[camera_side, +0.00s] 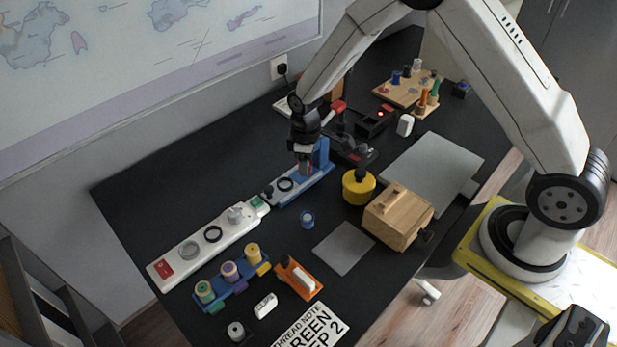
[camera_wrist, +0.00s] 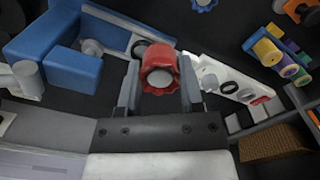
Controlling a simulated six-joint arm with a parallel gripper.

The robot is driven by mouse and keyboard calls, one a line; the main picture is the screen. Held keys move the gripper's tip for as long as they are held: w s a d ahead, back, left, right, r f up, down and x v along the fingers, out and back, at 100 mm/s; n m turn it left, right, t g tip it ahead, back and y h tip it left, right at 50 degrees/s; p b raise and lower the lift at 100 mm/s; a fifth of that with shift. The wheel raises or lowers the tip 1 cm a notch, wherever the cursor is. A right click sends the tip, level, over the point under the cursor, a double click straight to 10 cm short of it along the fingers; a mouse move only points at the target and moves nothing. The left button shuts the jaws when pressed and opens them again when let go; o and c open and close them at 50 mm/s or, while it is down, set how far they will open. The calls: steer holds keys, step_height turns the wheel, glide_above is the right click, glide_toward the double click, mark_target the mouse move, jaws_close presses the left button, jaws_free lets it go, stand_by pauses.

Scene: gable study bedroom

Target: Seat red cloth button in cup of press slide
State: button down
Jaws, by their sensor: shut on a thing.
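My gripper (camera_side: 305,165) is shut on the red cloth button (camera_wrist: 158,69), which has a scalloped edge and a grey centre and sits between the fingertips in the wrist view. In the side view the gripper points down over the blue press (camera_side: 321,155), and the button is mostly hidden by the fingers. The press's pale slide (camera_side: 298,190) carries a dark ring-shaped cup (camera_side: 286,184), left of the gripper. In the wrist view the blue press (camera_wrist: 72,68) lies left of the button, and the dark ring (camera_wrist: 140,48) is partly hidden behind the button.
A white device (camera_side: 207,240) with rings lies left of the press. A blue button-like piece (camera_side: 307,219) lies in front. A yellow pincushion (camera_side: 358,187) and wooden box (camera_side: 398,216) stand to the right. A blue spool rack (camera_side: 235,283) and orange tool (camera_side: 299,279) are nearer.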

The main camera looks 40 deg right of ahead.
glide_above(286, 186)
steer(key=s, duration=0.1)
step_height(286, 186, down, 6)
steer(key=shift+s+r, duration=0.15)
steer(key=shift+r, duration=0.1)
steer(key=shift+w+f, duration=0.5)
steer(key=shift+f, duration=0.05)
steer(key=shift+w+f, duration=0.15)
steer(key=shift+f, duration=0.05)
steer(key=shift+w+f, duration=0.15)
steer(key=shift+f, duration=1.5)
steer(key=shift+f, duration=0.45)
